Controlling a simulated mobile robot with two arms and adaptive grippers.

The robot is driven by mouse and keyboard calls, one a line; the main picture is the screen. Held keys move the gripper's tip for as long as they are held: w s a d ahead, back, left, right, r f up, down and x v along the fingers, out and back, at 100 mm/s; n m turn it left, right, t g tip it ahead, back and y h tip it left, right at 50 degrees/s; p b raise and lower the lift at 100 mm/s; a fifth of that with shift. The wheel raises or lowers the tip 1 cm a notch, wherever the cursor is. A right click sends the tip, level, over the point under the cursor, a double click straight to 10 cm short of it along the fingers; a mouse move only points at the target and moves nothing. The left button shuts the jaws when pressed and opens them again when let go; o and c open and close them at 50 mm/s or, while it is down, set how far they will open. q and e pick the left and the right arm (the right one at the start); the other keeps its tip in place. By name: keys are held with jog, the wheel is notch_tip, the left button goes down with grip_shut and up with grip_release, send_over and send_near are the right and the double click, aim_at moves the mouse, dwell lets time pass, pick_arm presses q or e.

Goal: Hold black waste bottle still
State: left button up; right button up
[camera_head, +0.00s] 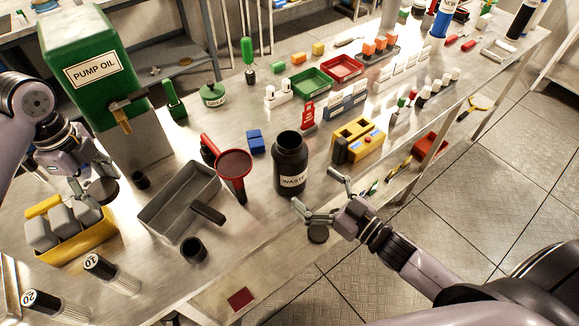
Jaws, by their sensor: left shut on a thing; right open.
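The black waste bottle (290,158) stands upright and open-topped near the front edge of the table, with a white "WASTE" label. My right gripper (314,193) is open just to the right of the bottle's lower part, its fingers spread toward it. I cannot tell whether a finger touches the bottle. My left gripper (92,190) is far to the left, shut on a dark round cap-like piece (104,190), above the table near a yellow tray (80,247). The underside of that piece is hidden.
A red funnel (234,165) stands just left of the bottle, with a grey bin (160,215) beyond it. A blue block (256,141) is behind. A yellow holder (357,141) is to the right. A dark disc (318,234) lies below my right gripper.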

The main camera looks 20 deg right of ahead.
aim_at(303, 179)
pick_arm(q)
jog(key=shift+w+f+b, duration=0.1)
jog(key=shift+f+b, duration=0.2)
jog(key=shift+f, duration=0.3)
pick_arm(e)
jog(key=x, duration=0.3)
jog(key=shift+w, duration=0.15)
pick_arm(q)
jog(key=shift+r, duration=0.1)
jog(key=shift+f, duration=0.25)
pick_arm(e)
jog(key=shift+w+a, duration=0.15)
jog(key=shift+w, duration=0.15)
pick_arm(q)
jog(key=shift+f+b, duration=0.7)
jog(key=shift+b, duration=0.2)
pick_arm(e)
jog(key=x, duration=0.4)
jog(key=shift+w+a+f, duration=0.1)
jog(key=shift+w+a, duration=0.05)
jog(key=shift+w, duration=0.1)
jog(key=shift+s, duration=0.1)
jog(key=shift+c, duration=0.4)
